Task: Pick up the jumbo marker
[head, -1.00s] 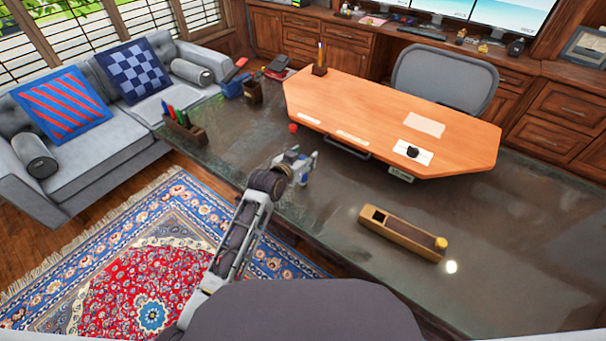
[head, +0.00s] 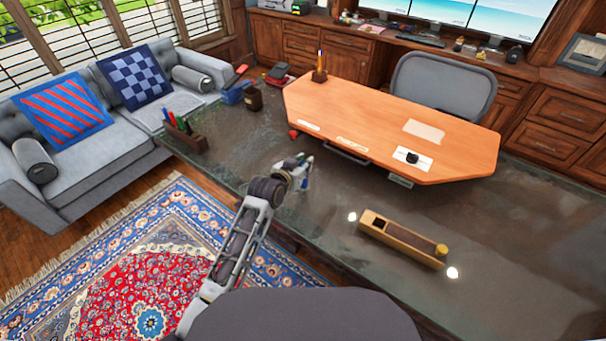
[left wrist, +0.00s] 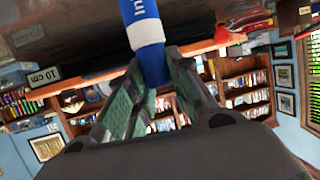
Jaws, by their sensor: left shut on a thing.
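The jumbo marker (left wrist: 147,35) is a thick blue and white cylinder with lettering, seen at the top middle of the left wrist view. My left gripper (left wrist: 150,85) is shut on it, with the green-grey finger pads on either side of its blue lower part. The marker's top runs out of the wrist view. In the head view my left gripper (head: 303,168) is over the dark desk, left of the wooden box; the marker is small and hard to make out there. My right gripper is not in view.
The dark desk (head: 480,240) carries a long wooden box (head: 403,240), a pen holder (head: 185,135) with several pens, and a small red thing (head: 293,134). A raised orange wooden top (head: 370,110) stands behind my gripper. The desk's right side is clear.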

